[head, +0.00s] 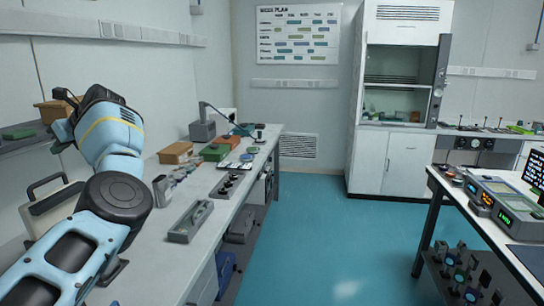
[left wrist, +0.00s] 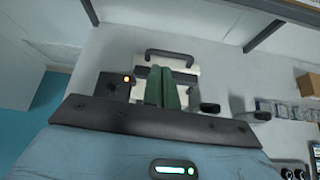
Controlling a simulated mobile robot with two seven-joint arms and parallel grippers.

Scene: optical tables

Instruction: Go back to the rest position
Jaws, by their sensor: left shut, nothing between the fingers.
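My left arm rises at the left of the head view, bent up over the long bench. Its gripper (head: 66,97) is at the upper end, small and partly hidden by the wrist, in front of the wall side. In the left wrist view the left gripper (left wrist: 161,72) shows two greenish fingers side by side, touching, with nothing held. Behind them is a pale panel with a dark handle (left wrist: 168,54). My right arm and gripper are not in view.
The long bench (head: 150,240) at left bears a grey tray (head: 190,222), a green box (head: 216,152), a lamp (head: 222,115) and cardboard boxes (head: 176,152). A fume hood (head: 400,80) stands at the back. A table with instruments (head: 490,195) is at right. Blue floor (head: 340,235) between is clear.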

